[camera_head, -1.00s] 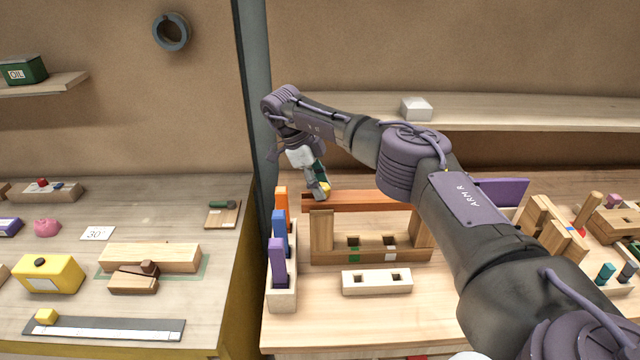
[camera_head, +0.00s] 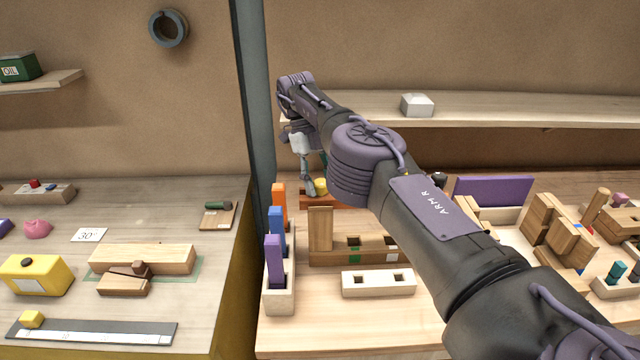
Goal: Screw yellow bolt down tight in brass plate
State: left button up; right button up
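A small yellow piece (camera_head: 320,186), which may be the yellow bolt head, shows beside the fingers of my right gripper (camera_head: 308,185) above a reddish-brown bar (camera_head: 312,199). The fingers point down and are small and partly dark. I cannot tell whether they touch the yellow piece or are open or shut. My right arm's elbow hides much of the bar. A pale wooden post (camera_head: 320,229) stands in front of the bar. I cannot make out a brass plate. My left gripper is not in view.
A rack (camera_head: 279,298) with orange, blue and purple upright pieces stands left of the bar. A pale two-hole block (camera_head: 378,284) lies in front. Wooden blocks (camera_head: 556,238) crowd the right. A dark upright post (camera_head: 254,90) separates the benches. A shelf (camera_head: 520,108) runs behind.

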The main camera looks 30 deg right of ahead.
jog(key=o, duration=0.3)
jog(key=shift+w+a, duration=0.1)
